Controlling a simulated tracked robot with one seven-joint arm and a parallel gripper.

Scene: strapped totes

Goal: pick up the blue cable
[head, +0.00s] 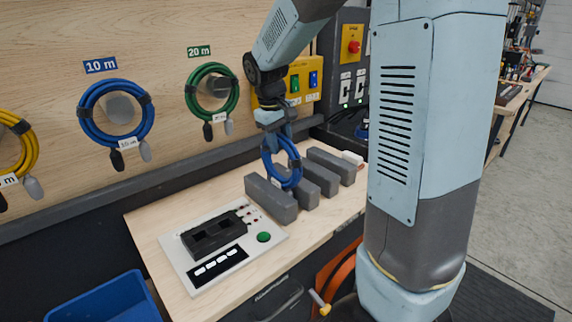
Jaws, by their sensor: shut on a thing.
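A coiled blue cable (269,160) hangs from my gripper (274,128), upright, in front of and just above the grey blocks on the bench. My gripper points down and is shut on the top of this coil; the fingertips are small and partly hidden by the cable. Another coiled blue cable (87,107) hangs on the wooden wall panel under a blue "10 m" label, with its plugs dangling below. I cannot tell whether the held coil's lower edge touches the blocks.
A green coil (190,91) and a yellow coil (31,151) hang on the panel. Grey blocks (272,199) stand on the bench (146,225). A black device on a white plate (182,266) lies in front. A blue bin (104,301) stands lower left. My arm hides the bench's right part.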

